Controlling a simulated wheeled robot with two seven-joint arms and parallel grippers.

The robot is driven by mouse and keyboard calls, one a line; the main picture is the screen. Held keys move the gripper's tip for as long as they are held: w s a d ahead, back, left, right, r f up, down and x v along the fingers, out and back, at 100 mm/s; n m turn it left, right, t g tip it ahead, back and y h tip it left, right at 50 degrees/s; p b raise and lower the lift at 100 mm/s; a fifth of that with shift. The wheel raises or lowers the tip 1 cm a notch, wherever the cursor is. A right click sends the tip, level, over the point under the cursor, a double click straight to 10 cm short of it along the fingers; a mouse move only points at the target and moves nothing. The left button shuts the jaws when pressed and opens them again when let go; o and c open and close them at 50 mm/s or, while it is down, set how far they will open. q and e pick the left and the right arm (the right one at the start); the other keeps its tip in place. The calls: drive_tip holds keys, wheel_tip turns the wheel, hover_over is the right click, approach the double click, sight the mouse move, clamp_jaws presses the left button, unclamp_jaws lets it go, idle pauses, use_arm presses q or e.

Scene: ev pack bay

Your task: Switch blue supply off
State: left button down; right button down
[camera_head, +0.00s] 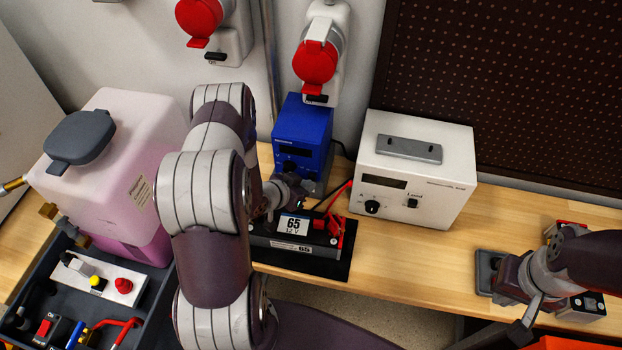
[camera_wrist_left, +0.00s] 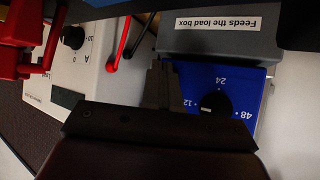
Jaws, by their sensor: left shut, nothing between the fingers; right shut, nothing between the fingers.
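The blue supply (camera_head: 303,135) stands on the bench against the wall, with a dark display on its front. The left wrist view shows its blue panel (camera_wrist_left: 255,85), upside down, with a black knob (camera_wrist_left: 212,102) marked 12, 24 and 48. A grey part labelled "Feeds the load box" (camera_wrist_left: 220,35) adjoins the panel. I cannot make out a power switch. My left gripper (camera_head: 290,188) is shut and empty in front of the supply's lower front; its fingers (camera_wrist_left: 163,82) show beside the panel. My right gripper (camera_head: 522,328) is shut and empty at the far right.
A white load box (camera_head: 415,170) stands right of the supply. A battery marked 65 (camera_head: 295,232) with red clamps (camera_head: 335,230) lies below my left gripper. Red and black cables run between them. A pink-filled tank (camera_head: 110,175) stands left. Red sockets (camera_head: 315,62) hang above.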

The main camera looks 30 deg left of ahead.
use_arm(q)
drive_tip(key=shift+s, duration=0.1)
drive_tip(key=s, duration=0.3)
drive_tip(key=s+d+p, duration=0.1)
drive_tip(key=s, duration=0.1)
drive_tip(key=shift+s+d, duration=0.2)
drive_tip(key=shift+s, duration=0.2)
